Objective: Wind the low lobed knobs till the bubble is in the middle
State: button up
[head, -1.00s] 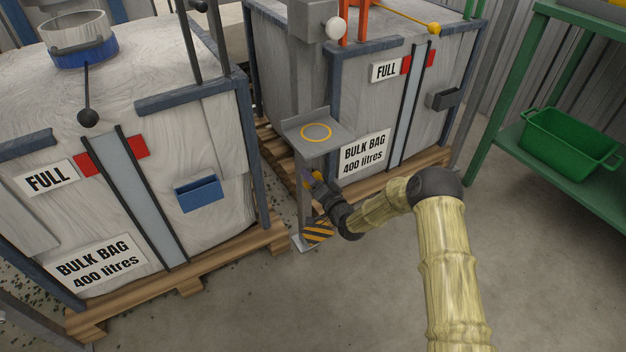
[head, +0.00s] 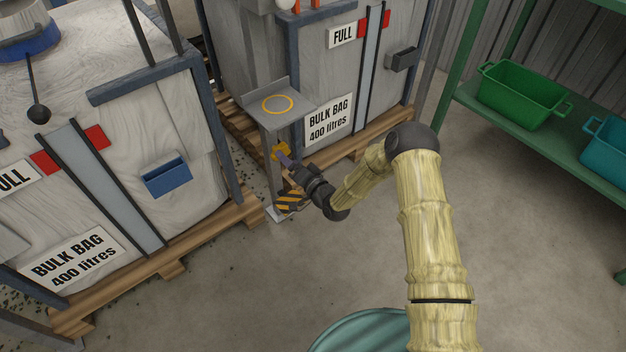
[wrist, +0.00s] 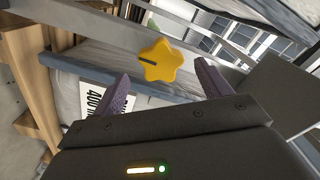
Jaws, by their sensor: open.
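A yellow lobed knob (head: 280,151) sits low on the side of a grey stand (head: 272,124), below its small shelf. In the wrist view the knob (wrist: 161,61) looks like a rounded star with a dark line on its face. My gripper (wrist: 162,74) is open, with one purple finger to each side of the knob's near side. The knob appears just beyond the fingertips, and I see no contact. In the head view my gripper (head: 286,160) points at the knob from the lower right. I see no bubble or second knob.
Bulk bags in frames stand on pallets (head: 180,250) to the left and behind the stand. A striped foot block (head: 291,200) is under the knob. A green shelf rack (head: 560,135) with bins stands right. A teal round object (head: 360,332) is at the bottom. Floor between is clear.

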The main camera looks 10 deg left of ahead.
jog(key=p+v, duration=0.3)
jog(key=v, duration=0.8)
jog(key=shift+s+d, duration=0.2)
jog(key=shift+d, duration=0.1)
jog(key=d+r+n+g+h+p, duration=0.4)
jog(key=d+r+h, duration=0.6)
jog(key=d+r, duration=0.45)
jog(key=s+d+r+m+g+h+p, duration=0.1)
jog(key=s+d+r+g+h, duration=0.15)
jog(key=s+d+r, duration=0.5)
jog(key=s+d+r+m+g+h+p, duration=0.1)
jog(key=s+d+r+m+g, duration=0.25)
jog(key=s, duration=0.75)
notch_tip(320, 180, up, 40)
jog(key=n+p, duration=0.2)
jog(key=p, duration=3.6)
jog(key=shift+t, duration=0.4)
